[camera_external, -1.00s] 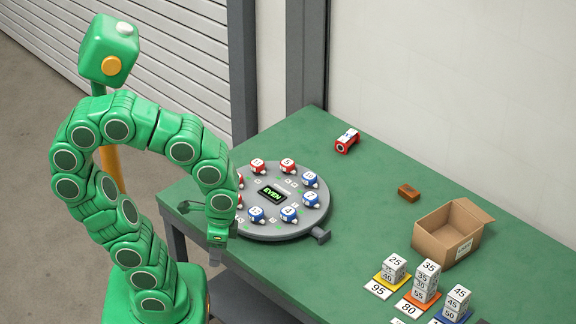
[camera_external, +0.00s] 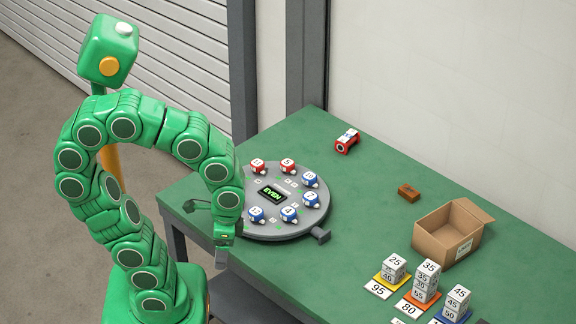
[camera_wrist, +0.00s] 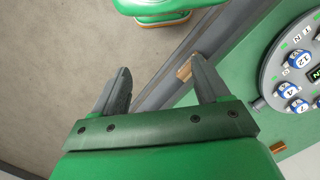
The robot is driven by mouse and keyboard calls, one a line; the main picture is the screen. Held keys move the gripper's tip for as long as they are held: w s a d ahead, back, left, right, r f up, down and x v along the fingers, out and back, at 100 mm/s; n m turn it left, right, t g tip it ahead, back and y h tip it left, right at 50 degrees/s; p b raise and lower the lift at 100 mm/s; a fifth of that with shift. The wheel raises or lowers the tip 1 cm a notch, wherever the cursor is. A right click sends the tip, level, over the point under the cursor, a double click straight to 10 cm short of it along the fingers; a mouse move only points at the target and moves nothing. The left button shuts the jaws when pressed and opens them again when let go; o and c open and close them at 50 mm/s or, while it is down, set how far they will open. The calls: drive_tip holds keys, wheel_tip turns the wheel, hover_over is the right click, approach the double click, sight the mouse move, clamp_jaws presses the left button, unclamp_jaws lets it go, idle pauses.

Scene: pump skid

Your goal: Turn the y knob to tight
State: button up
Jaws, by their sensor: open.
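I cannot make out a knob marked y or a "tight" mark in either view. A round grey plate (camera_external: 285,232) lies on the green table, with several red and blue numbered pieces around a small display (camera_external: 272,196) that appears to read EVEN. Its rim shows at the right of the wrist view (camera_wrist: 265,80). My gripper (camera_external: 221,262) hangs beside the table's front left edge, left of the plate and apart from it. In the wrist view my gripper (camera_wrist: 160,85) is open, with nothing between its fingers. My arm hides the plate's left part.
An open cardboard box (camera_external: 435,240), a brown block (camera_external: 408,192) and a red item (camera_external: 347,141) stand on the green table (camera_external: 350,215). Stacked numbered cubes (camera_external: 425,278) stand at the lower right. The table's middle is clear. A grey block (camera_external: 320,236) juts from the plate's rim.

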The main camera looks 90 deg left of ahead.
drive_tip(key=w+a+r+n+h, duration=0.1)
drive_tip(key=w+a+n, duration=0.45)
drive_tip(key=w, duration=0.65)
drive_tip(key=n+t+h, duration=0.3)
drive_tip(key=n, duration=1.1)
approach(310, 195)
drive_tip(key=shift+x, duration=4.45)
drive_tip(key=c, duration=1)
drive_tip(key=shift+c, duration=0.2)
